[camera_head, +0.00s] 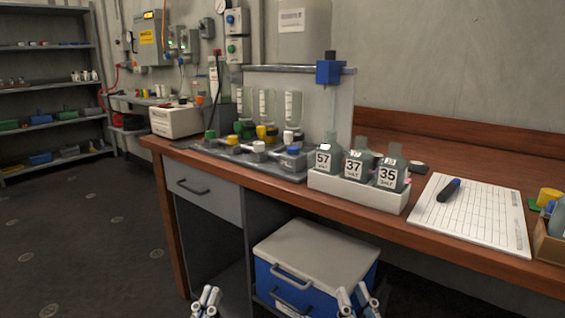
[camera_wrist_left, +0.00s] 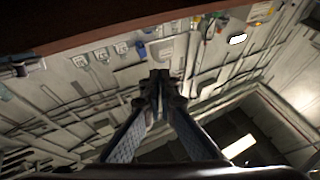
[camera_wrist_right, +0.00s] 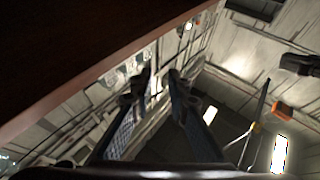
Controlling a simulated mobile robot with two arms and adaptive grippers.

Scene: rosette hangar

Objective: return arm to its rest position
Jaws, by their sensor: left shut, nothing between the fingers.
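My left gripper (camera_head: 206,301) shows at the bottom of the head view, in front of the workbench and below its top. In the left wrist view its fingers (camera_wrist_left: 159,84) are together with nothing between them. My right gripper (camera_head: 358,301) is at the bottom of the head view, in front of the blue box. In the right wrist view its fingertips (camera_wrist_right: 159,82) stand apart with an empty gap between them. Neither gripper holds anything.
The wooden workbench (camera_head: 450,247) stands ahead, with its edge above both grippers. A blue box with a grey lid (camera_head: 315,246) sits under it. Labelled bottles stand in a white rack (camera_head: 357,193). A clipboard sheet (camera_head: 485,218) lies right. Floor at left (camera_head: 90,235) is clear.

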